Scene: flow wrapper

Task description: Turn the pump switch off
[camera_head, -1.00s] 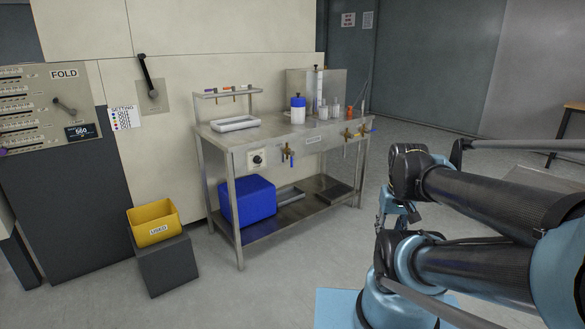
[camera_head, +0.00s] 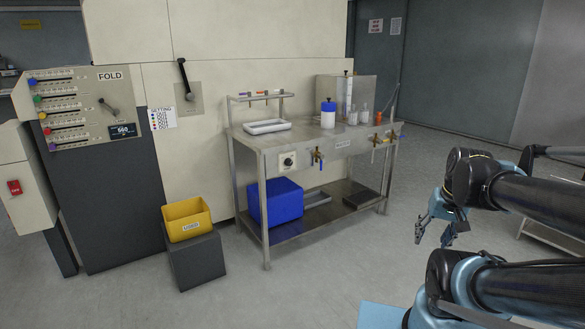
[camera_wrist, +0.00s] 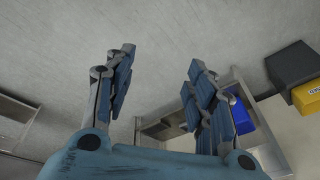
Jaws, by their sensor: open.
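A rotary switch (camera_head: 287,161), a black knob on a white plate, sits on the front apron of the steel bench (camera_head: 330,147). I cannot read any label on it, so I cannot tell if it is the pump switch. A red switch (camera_head: 14,187) is on a pale cabinet at the far left; its label is unreadable too. My gripper (camera_head: 434,236) is open and empty at the right, pointing down over bare floor, well apart from the bench. In the wrist view my gripper (camera_wrist: 161,59) shows its two fingers spread with nothing between them.
Taps (camera_head: 317,157) stick out of the bench front beside the knob. A blue bin (camera_head: 276,203) is on the lower shelf. A yellow bin (camera_head: 187,218) stands on a dark block (camera_head: 195,260). The floor (camera_head: 330,270) before the bench is clear.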

